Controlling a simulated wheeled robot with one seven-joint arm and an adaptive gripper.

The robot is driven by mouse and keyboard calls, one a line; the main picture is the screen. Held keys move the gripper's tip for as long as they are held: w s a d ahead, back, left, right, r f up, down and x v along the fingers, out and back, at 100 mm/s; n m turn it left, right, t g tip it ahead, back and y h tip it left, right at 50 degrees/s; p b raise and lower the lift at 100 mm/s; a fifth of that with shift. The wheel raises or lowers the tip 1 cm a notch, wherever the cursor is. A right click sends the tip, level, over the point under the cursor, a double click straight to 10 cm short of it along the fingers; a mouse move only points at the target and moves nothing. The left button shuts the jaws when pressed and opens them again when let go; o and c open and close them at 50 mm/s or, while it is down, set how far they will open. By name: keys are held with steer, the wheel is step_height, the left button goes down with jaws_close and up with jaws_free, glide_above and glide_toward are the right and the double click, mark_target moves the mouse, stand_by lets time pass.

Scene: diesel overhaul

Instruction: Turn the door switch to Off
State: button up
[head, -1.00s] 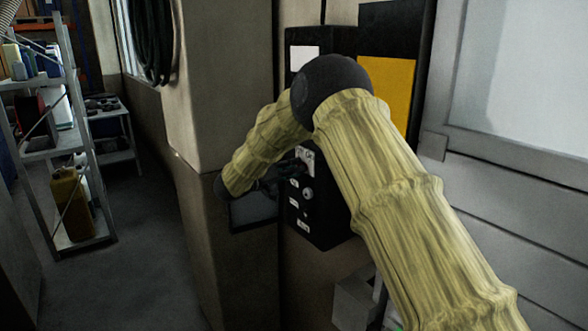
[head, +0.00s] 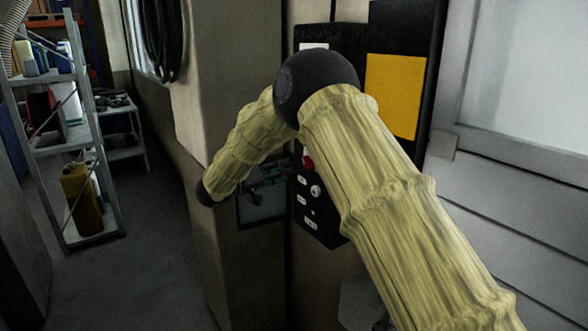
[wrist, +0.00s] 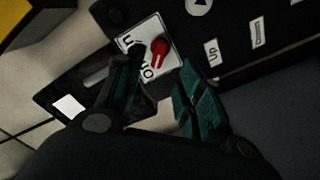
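The door switch is a red knob (wrist: 160,47) on a white lettered plate (wrist: 137,35), fixed to a black control box. The plate is partly covered by a finger in the wrist view, and I cannot read its full lettering or the knob's exact setting. In the head view the red knob (head: 308,160) shows just left of my forearm, on the black box (head: 322,228). My gripper (wrist: 161,68) is open and empty, its teal-dark fingers pointing toward the knob. In the head view my gripper (head: 268,184) is left of the box, apart from the knob.
Labels "Up" (wrist: 212,52) and "Down" (wrist: 258,32) sit beside the switch. A yellow panel (head: 394,95) and a grey door (head: 520,190) are to the right. A beige pillar (head: 212,90) is at left. Shelving (head: 62,145) stands further left, with open floor before it.

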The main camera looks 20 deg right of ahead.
steer(key=v, duration=0.4)
steer(key=shift+a, duration=0.1)
steer(key=shift+f, duration=0.1)
